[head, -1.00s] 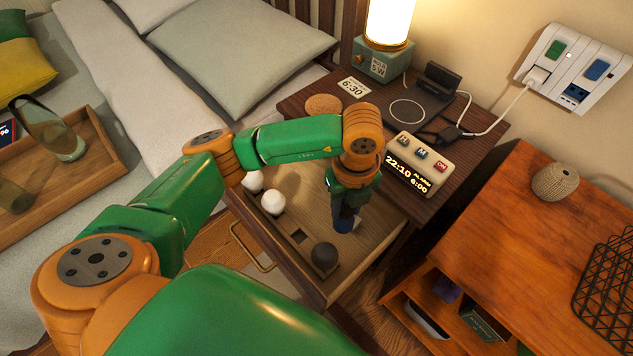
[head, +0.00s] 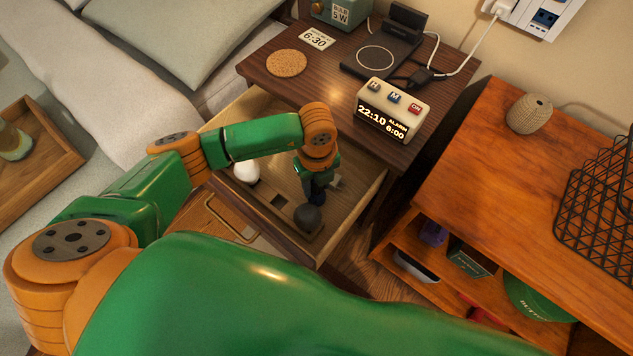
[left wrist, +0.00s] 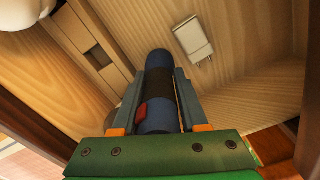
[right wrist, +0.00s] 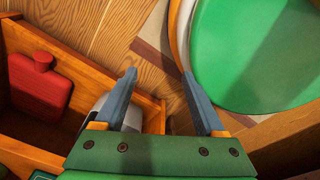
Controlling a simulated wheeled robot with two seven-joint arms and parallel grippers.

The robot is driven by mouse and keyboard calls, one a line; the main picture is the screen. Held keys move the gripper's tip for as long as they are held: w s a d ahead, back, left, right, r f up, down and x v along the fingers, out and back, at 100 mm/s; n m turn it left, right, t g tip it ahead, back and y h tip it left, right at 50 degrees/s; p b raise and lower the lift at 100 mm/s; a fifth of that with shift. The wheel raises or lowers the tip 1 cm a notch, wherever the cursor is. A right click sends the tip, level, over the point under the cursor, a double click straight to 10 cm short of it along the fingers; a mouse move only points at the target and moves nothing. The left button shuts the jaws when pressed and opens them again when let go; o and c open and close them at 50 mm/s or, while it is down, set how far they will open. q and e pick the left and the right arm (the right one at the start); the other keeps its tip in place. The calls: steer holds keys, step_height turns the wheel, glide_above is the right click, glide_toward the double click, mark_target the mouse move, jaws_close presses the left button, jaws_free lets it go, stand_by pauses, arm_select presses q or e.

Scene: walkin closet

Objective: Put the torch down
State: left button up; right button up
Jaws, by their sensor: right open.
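The torch (left wrist: 160,92) is a dark blue and black cylinder with a red button. In the left wrist view it lies between the fingers of my left gripper (left wrist: 164,78), which are against both its sides. In the head view my left gripper (head: 318,194) points down inside the open drawer (head: 347,213) of the nightstand, and only a little of the torch shows. Whether the torch touches the drawer floor I cannot tell. My right gripper (right wrist: 158,74) is open and empty in the right wrist view; it is outside the head view.
In the drawer, a white plug-like block (left wrist: 193,40) lies beside the torch. An alarm clock (head: 392,108) stands on the nightstand top. A red flask (right wrist: 40,85) lies near my right gripper.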

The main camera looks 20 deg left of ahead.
arm_select(q)
steer(key=shift+o, duration=1.3)
arm_select(e)
steer(key=shift+w+a, duration=0.1)
steer(key=shift+a, duration=0.1)
arm_select(q)
steer(key=shift+r, duration=0.4)
step_height(320, 180, up, 11)
steer(key=shift+r+p, duration=0.1)
steer(key=shift+p, duration=1.15)
steer(key=shift+r, duration=0.2)
arm_select(e)
steer(key=shift+s+a+r, duration=0.25)
steer(key=shift+r, duration=0.35)
steer(key=shift+s+a+r, duration=0.2)
steer(key=shift+r, duration=0.4)
steer(key=shift+d, duration=0.1)
arm_select(q)
steer(key=shift+r, duration=0.1)
arm_select(e)
steer(key=shift+r, duration=0.1)
